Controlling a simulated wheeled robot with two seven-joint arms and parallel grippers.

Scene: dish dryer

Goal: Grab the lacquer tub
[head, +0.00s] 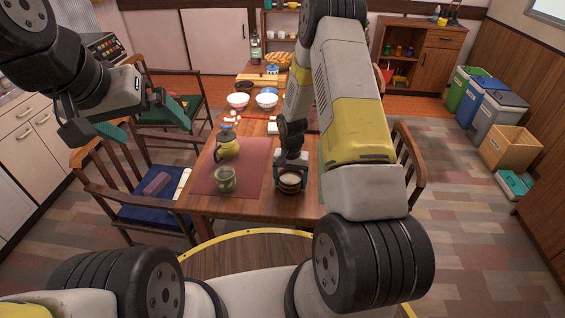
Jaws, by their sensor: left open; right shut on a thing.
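A small dark round tub (289,187), which I take for the lacquer tub, is at the near part of the wooden table, right of the reddish mat. My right gripper (290,180) comes down from above and is shut on it. The fingers hide part of its rim and sides. Whether it touches the table I cannot tell. My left gripper (146,124) is open and empty, high at the left, in front of the chairs.
On the mat (256,160) stand a yellowish teapot (228,146) and a green cup (225,179). Farther back are a white bowl (238,100), a second bowl (267,100) and a bottle (255,48). Chairs flank the table (230,203); bins stand far right.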

